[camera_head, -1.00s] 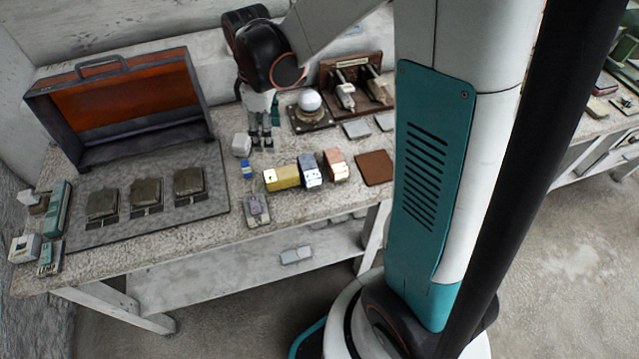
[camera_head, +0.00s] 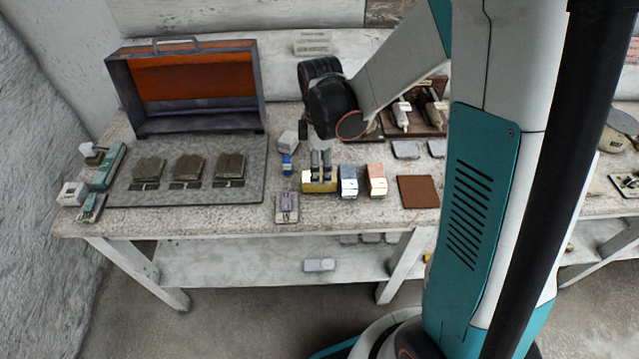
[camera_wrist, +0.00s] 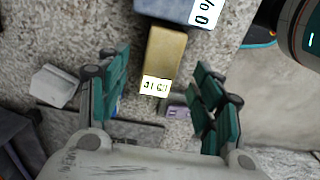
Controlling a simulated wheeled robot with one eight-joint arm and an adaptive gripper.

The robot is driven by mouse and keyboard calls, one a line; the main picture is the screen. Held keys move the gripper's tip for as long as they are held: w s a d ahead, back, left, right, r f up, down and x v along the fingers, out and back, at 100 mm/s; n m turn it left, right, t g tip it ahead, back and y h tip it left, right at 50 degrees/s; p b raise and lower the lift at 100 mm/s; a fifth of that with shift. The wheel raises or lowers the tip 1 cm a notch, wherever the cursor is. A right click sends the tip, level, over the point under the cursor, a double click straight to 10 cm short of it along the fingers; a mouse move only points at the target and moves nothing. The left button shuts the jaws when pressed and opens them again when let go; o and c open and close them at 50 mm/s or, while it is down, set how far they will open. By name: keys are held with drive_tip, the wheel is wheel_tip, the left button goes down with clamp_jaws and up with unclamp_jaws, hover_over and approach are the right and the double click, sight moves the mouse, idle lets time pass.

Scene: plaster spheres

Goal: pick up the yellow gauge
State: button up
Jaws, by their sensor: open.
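The yellow gauge (camera_head: 311,186) is a small block on the worktable, partly hidden behind my gripper (camera_head: 320,174) in the head view. In the wrist view the yellow gauge (camera_wrist: 163,62) lies between and beyond the two green-padded fingers of my gripper (camera_wrist: 160,88), with a white label on its near end. The fingers stand wide apart on either side, with visible gaps to the gauge. My gripper is open and empty.
A blue block (camera_head: 348,181) stands close right of the gauge, then a copper one (camera_head: 376,180). A small grey device (camera_head: 287,207) sits at front left. A brown pad (camera_head: 418,191) lies to the right. An open orange-lined case (camera_head: 195,84) stands at left.

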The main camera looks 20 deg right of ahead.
drive_tip(key=shift+a+f+b, duration=0.15)
drive_tip(key=shift+f+b, duration=1.05)
drive_tip(key=shift+f, duration=1.35)
drive_tip(key=shift+f+b, duration=0.25)
drive_tip(key=shift+b, duration=0.05)
drive_tip(key=c, duration=1.2)
